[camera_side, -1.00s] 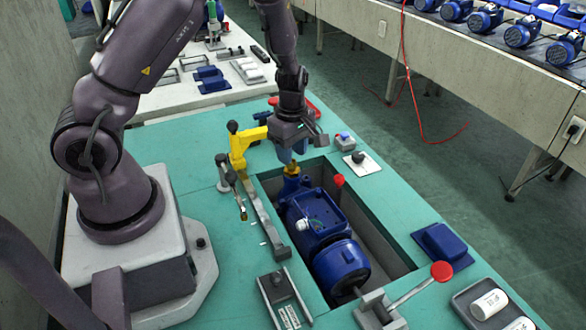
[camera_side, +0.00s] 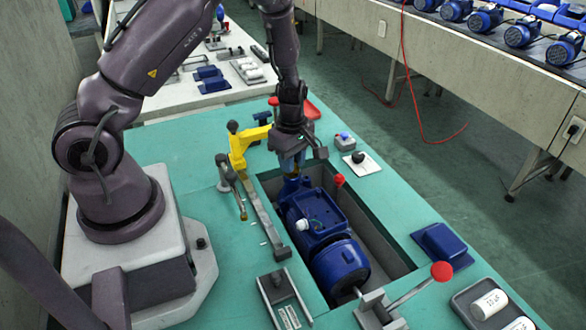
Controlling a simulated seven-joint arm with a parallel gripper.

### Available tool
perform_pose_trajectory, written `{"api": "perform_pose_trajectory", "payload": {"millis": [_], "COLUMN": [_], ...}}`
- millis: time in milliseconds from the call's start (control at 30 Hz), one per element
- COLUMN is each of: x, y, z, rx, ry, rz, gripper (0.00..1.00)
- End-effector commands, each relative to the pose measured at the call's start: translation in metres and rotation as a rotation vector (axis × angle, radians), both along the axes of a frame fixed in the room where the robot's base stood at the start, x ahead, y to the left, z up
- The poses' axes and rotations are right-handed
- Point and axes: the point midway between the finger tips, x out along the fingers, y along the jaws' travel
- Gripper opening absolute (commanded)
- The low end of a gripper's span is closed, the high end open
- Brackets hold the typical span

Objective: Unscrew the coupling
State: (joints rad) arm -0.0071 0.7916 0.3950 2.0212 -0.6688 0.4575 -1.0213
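The blue pump (camera_side: 318,222) lies in the recessed bay of the green bench.
A yellow bracket (camera_side: 240,145) stands just left of my gripper. A lever with a red knob (camera_side: 441,271) is at the bay's front, and another red knob (camera_side: 339,181) is on its right side. A blue block (camera_side: 440,246) sits to the right.

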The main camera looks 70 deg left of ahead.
Motion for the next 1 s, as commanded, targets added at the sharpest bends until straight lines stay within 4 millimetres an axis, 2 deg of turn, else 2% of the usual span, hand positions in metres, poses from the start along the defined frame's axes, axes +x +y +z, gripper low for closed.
{"api": "perform_pose_trajectory", "payload": {"millis": [167,200,300,400,733,833,1000], "x": [-0.0001,-0.0001,-0.0001,-0.0001,-0.0002,-0.0001,-0.0001], "y": [0.0000,0.0000,0.0000,0.0000,-0.0001,-0.0004,-0.0001], "z": [0.0000,0.0000,0.0001,0.0001,0.0003,0.0005,0.0006], "rx": [0.000,0.000,0.000,0.001,0.001,-0.001,0.000], "ry": [0.000,0.000,0.000,0.000,0.000,0.001,0.000], "rz": [0.000,0.000,0.000,0.026,0.541,0.605,0.615], "gripper": [0.08,0.18,0.00,0.00,0.00,0.00,0.00]}}
